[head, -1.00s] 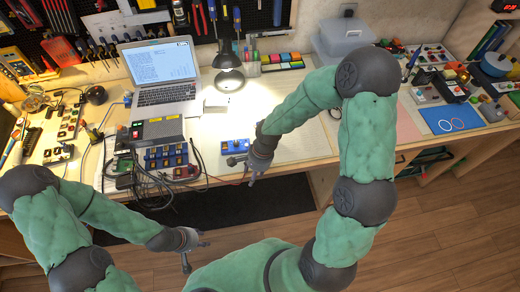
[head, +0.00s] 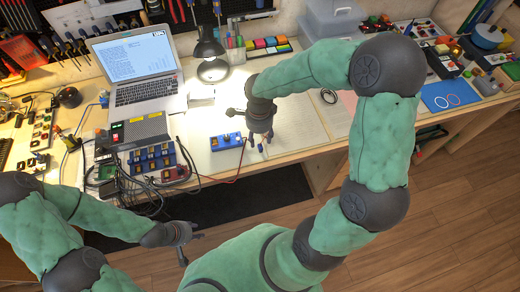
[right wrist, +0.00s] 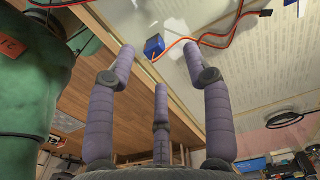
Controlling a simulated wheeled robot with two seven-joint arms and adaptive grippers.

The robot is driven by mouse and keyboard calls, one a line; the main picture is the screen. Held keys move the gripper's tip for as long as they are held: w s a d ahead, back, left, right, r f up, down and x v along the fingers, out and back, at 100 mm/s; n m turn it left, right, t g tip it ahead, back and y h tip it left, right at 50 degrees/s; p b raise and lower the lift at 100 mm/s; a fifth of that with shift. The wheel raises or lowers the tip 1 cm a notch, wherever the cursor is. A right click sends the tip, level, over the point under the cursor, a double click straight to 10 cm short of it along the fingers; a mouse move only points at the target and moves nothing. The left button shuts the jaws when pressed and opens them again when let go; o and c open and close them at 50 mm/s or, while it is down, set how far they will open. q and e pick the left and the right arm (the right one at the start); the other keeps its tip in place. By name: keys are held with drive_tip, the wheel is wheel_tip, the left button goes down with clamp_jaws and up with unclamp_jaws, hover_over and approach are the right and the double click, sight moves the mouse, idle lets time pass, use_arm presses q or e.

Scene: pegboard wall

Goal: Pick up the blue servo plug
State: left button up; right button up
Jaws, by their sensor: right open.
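The blue servo plug (right wrist: 154,46) shows in the right wrist view as a small blue block with red and orange wires, beyond the fingertips of my right gripper (right wrist: 158,62). That gripper is open, its fingers spread and empty, with the plug between the lines of the fingers and apart from them. In the head view my right gripper (head: 260,143) hangs over the front part of the bench, and I cannot clearly make out the plug there. My left gripper (head: 193,246) is in front of the bench, low, with its fingers spread and empty.
A blue module (head: 226,141) lies just left of my right gripper. Left of it stand a servo rack with cables (head: 150,160) and a laptop (head: 140,75). A lamp (head: 210,60) is behind. A black ring (head: 329,96) lies on the bench to the right.

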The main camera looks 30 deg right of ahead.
sight(260, 146)
drive_tip(key=f+b, duration=0.1)
drive_tip(key=f, duration=0.1)
drive_tip(key=s+f+b, duration=0.1)
drive_tip(key=f, duration=0.1)
drive_tip(key=shift+a+f, duration=0.1)
drive_tip(key=shift+f, duration=0.2)
drive_tip(key=shift+w+f, duration=0.15)
drive_tip(key=shift+f, duration=0.35)
drive_tip(key=shift+r, duration=0.1)
drive_tip(key=c, duration=1)
